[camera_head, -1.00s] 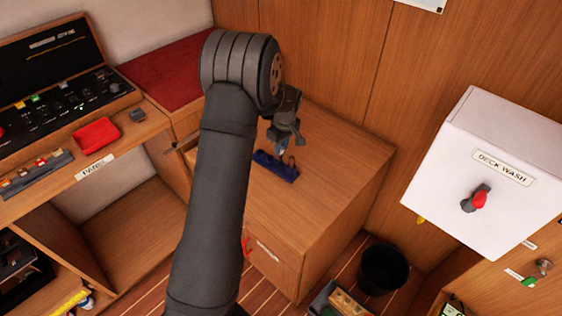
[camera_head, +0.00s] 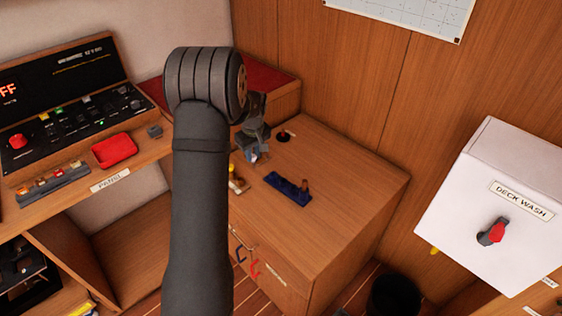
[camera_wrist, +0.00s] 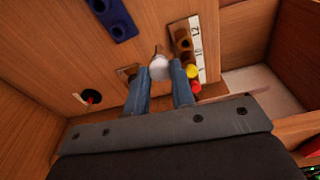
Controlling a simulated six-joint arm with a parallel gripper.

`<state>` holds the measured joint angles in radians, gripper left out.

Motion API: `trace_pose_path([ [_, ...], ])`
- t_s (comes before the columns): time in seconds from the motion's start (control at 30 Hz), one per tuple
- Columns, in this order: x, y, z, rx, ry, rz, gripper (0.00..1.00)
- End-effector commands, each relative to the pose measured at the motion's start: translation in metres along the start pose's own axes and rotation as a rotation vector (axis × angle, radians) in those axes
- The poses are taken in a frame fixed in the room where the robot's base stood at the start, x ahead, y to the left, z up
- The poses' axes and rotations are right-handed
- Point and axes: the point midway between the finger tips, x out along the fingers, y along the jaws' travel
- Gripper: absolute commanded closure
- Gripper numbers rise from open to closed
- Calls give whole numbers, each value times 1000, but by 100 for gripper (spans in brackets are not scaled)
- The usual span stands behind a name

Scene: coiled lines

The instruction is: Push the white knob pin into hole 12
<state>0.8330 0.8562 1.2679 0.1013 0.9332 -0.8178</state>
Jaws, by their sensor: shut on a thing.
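The white knob pin (camera_wrist: 159,68) is between the two blue fingers of my gripper (camera_wrist: 160,80) in the wrist view, with its thin shaft pointing away from the palm. The brown pin rail (camera_wrist: 182,45) is just right of it, with a white number strip showing 12 (camera_wrist: 195,31) near its far end. Dark holes show in the rail beside the upper numbers; the pin is apart from them to the left. In the head view my gripper (camera_head: 254,155) is over the cabinet top, and the held pin is hard to make out.
A yellow knob (camera_wrist: 192,71) and a red knob (camera_wrist: 196,87) stand in the rail. A black disc with a red pin (camera_head: 284,135) is behind. Bare cabinet top (camera_head: 345,185) lies right.

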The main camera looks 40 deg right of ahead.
Motion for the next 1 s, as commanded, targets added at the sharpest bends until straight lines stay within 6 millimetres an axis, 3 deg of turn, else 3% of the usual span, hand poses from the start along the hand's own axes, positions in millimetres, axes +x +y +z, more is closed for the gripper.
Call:
trace_pose_path([
  [0.1,-4,-26,-24,9,1,2,100],
  [0.27,-5,-41,-38,21,1,2,100],
  [1.0,50,-42,-32,24,1,2,100],
])
